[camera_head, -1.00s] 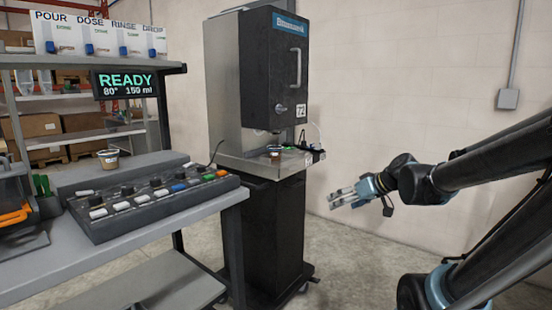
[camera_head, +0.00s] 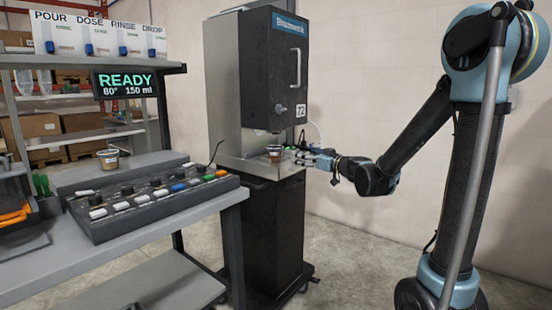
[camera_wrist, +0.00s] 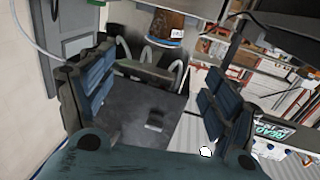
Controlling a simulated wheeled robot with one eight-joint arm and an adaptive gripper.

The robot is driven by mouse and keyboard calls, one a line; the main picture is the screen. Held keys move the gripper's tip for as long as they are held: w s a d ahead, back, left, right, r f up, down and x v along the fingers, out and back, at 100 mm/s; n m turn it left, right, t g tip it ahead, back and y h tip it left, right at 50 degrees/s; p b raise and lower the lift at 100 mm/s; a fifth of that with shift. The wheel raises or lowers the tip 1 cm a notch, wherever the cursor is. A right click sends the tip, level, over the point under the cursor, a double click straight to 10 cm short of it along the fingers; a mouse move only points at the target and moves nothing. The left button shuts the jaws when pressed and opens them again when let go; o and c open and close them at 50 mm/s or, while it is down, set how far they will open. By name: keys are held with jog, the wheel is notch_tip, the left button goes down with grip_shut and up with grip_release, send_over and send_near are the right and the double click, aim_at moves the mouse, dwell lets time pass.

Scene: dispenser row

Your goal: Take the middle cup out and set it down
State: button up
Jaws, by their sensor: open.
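In the wrist view a brown cup (camera_wrist: 168,27) with a white label shows at the top, beyond the fingertips. My gripper (camera_head: 312,158) is at the right edge of the tray, close to the cup and to its right. In the wrist view my gripper (camera_wrist: 155,92) has its fingers wide apart with nothing between them.
Another cup (camera_head: 108,158) stands on the bench at left, behind a button panel (camera_head: 150,202). A display (camera_head: 125,84) reads READY, 80°, 150 ml. A thin pale tube hangs at the dispenser's right side, near my gripper. The floor at right is open.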

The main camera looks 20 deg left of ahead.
aim_at(280, 150)
jog(key=x, duration=1.1)
jog(key=shift+a, duration=0.15)
jog(key=shift+s+x, duration=0.25)
jog(key=shift+x, duration=2.4)
jog(key=shift+a+f, duration=0.1)
jog(key=shift+f, duration=0.05)
jog(key=shift+c, duration=0.6)
jog(key=c, duration=1.2)
